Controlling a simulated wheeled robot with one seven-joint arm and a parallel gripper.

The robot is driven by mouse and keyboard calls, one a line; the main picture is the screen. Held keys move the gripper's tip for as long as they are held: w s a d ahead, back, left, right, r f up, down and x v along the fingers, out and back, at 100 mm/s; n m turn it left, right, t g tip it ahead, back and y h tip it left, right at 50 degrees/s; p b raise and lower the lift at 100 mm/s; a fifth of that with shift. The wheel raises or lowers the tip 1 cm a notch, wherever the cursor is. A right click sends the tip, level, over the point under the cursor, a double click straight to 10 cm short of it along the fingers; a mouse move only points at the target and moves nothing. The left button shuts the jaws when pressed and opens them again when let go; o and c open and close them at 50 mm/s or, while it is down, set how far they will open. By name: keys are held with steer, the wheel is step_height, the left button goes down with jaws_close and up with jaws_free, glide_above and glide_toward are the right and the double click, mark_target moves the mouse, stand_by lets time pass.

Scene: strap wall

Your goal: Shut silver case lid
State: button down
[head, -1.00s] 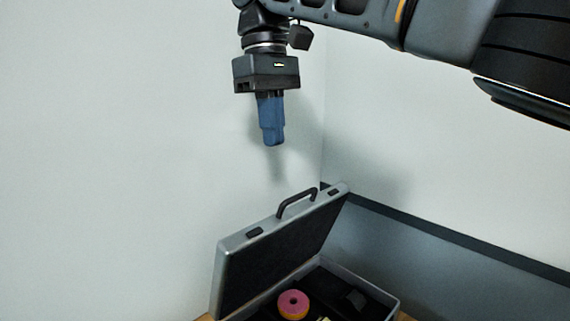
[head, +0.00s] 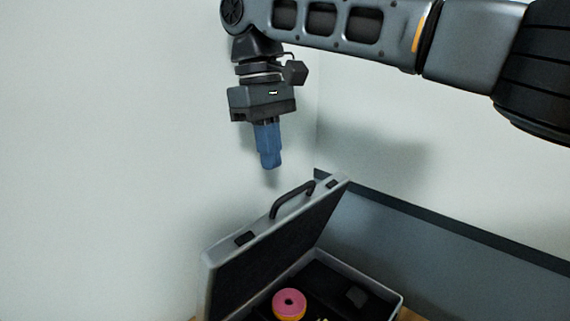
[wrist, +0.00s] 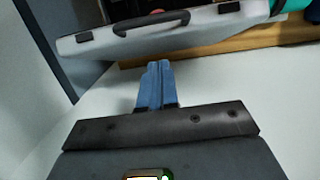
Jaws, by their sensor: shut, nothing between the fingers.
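The silver case (head: 352,276) stands open, its lid (head: 270,240) raised and tilted, with a black lining and a black handle (head: 293,199) on its upper edge. My gripper (head: 271,165) has blue fingers pressed together and empty. It hangs pointing down, above and slightly left of the handle in the head view, apart from the lid. In the wrist view the lid's silver edge (wrist: 190,33) and handle lie beyond my fingertips (wrist: 159,66). The front of the case is cut off at the bottom of the head view.
A pink and orange ring-shaped roll (head: 289,303) and a dark block (head: 356,297) lie inside the case. White walls stand behind, with a grey panel (head: 430,245) at right. A wooden surface (wrist: 225,42) and a teal object (wrist: 295,5) show in the wrist view.

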steer(key=shift+s+d+f+p, duration=0.2)
steer(key=shift+s+d+f, duration=0.35)
steer(key=shift+d, duration=0.15)
steer(key=shift+s+d+f+p, duration=0.15)
steer(key=shift+s+d+f, duration=0.35)
steer(key=shift+d, duration=0.2)
